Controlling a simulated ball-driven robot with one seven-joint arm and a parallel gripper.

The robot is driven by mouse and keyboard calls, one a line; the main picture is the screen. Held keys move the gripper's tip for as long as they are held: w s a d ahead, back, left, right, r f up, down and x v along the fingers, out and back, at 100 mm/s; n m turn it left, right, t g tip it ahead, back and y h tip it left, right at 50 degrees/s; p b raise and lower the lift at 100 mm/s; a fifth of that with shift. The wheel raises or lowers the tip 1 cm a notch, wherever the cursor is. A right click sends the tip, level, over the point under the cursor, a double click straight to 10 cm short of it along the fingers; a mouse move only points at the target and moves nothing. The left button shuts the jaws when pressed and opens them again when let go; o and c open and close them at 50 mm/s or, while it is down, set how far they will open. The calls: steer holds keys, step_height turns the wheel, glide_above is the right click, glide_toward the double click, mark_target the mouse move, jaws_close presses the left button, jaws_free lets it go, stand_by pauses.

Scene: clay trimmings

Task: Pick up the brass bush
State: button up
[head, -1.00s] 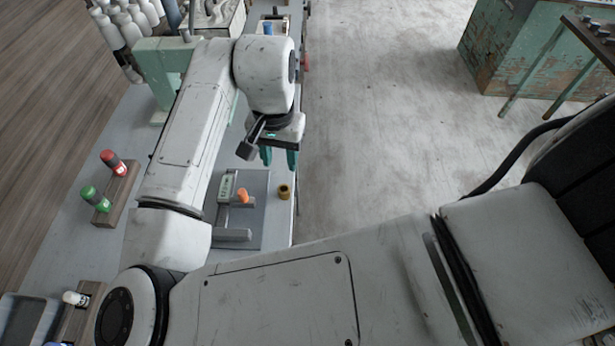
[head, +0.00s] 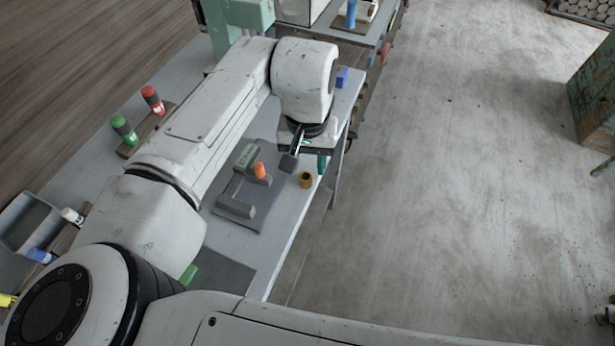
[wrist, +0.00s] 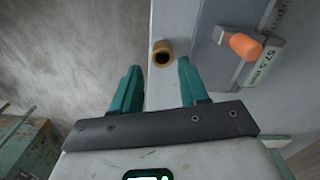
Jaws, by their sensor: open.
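The brass bush (head: 305,180) is a small, hollow, gold-brown ring. It stands on the grey bench near its right edge, beside the grey mat with the orange-handled tool. In the wrist view the brass bush (wrist: 162,52) shows beyond my fingertips, between the lines of the two fingers, with its dark bore visible. My gripper (wrist: 158,78) has two teal fingers spread apart with nothing between them. In the head view my gripper (head: 322,163) hangs just above and right of the bush, apart from it, and is partly hidden by my wrist.
A blue block (head: 342,77) sits farther back. Open floor lies right of the bench edge.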

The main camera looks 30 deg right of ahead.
mark_target(306, 175)
step_height(306, 175, down, 5)
steer(key=shift+a+r, duration=0.1)
steer(key=shift+a, duration=0.05)
steer(key=shift+c, duration=0.2)
jaws_close()
